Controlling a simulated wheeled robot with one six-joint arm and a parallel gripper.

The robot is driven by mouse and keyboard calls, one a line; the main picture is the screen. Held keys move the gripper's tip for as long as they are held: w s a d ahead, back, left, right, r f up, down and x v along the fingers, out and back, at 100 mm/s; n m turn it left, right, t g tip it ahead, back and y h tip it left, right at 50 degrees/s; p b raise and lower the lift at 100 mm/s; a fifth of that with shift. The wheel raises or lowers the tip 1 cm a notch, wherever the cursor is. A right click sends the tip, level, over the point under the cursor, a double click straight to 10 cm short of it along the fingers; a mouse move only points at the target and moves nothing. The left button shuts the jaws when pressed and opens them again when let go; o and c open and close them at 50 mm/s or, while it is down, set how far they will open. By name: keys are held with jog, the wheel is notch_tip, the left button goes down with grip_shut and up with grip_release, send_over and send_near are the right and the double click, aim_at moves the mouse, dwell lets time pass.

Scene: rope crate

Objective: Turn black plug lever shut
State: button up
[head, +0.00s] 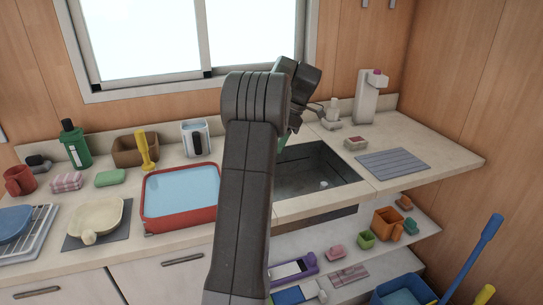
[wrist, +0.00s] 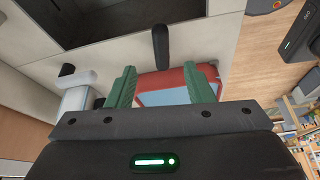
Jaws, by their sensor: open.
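A black rounded lever (wrist: 161,43) shows in the wrist view on the pale counter, beside the edge of the dark sink (wrist: 95,20). My gripper (wrist: 163,78) is open, with its two green fingers apart and nothing between them. The lever appears beyond the fingertips, roughly in line with the gap, and apart from both fingers. In the head view my arm hides the lever; the dark sink (head: 285,185) shows to the right of the arm, with a small white round piece (head: 323,184) on its floor.
A red tub (head: 147,214) of bluish water stands left of my arm. A white container with a black front (head: 195,138) stands behind it. Right of the sink are a grey ribbed mat (head: 392,163) and a tall white dispenser (head: 366,100). The window wall closes off the back.

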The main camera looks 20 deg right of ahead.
jog(key=shift+v, duration=1.55)
jog(key=x, duration=1.4)
jog(key=shift+s+d, duration=0.1)
jog(key=shift+r, duration=0.1)
jog(key=shift+s+f+m+b, duration=0.15)
jog(key=shift+f+m+b, duration=0.1)
jog(key=shift+m+b, duration=0.15)
jog(key=shift+s+r+m+t, duration=0.15)
jog(key=shift+s+m+t, duration=0.2)
jog(key=shift+m, duration=0.25)
